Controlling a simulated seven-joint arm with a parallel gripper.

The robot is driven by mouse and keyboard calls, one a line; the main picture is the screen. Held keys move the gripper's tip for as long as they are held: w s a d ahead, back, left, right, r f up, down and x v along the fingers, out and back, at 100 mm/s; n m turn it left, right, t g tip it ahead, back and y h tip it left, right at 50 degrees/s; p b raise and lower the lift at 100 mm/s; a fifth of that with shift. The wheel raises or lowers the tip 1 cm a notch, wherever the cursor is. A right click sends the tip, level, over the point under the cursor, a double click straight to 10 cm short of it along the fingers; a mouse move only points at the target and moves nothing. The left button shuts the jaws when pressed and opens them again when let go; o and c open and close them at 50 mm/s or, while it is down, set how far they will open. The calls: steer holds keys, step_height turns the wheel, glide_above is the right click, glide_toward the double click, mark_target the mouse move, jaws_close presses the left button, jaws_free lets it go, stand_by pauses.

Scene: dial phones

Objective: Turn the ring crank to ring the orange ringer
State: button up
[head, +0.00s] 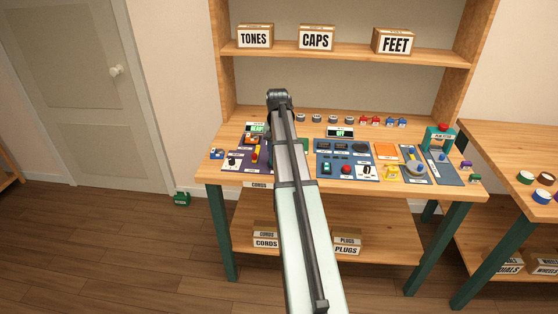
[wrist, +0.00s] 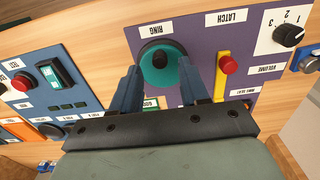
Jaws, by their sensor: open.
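The ring crank (wrist: 168,72) shows in the wrist view as a teal disc with a dark rim and a dark knob, beside an upside-down RING label on a purple panel (wrist: 200,48). My gripper (wrist: 160,68) is open, its two blue-grey fingers either side of the lower part of the disc. I cannot tell whether they touch it. In the head view my arm hides the gripper and the crank. I cannot pick out the orange ringer for certain; a small orange part (head: 265,139) shows left of my arm.
A red-knobbed yellow latch lever (wrist: 224,72) and a volume dial (wrist: 288,36) lie right of the crank in the wrist view. A blue panel (wrist: 30,82) with buttons lies left. The workbench (head: 225,150) carries several panels and caps; boxes stand on the shelf above.

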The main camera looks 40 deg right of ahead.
steer(key=shift+f, duration=1.9)
steer(key=shift+r, duration=0.15)
stand_by(0.5)
steer(key=c, duration=0.6)
steer(key=shift+w, duration=0.1)
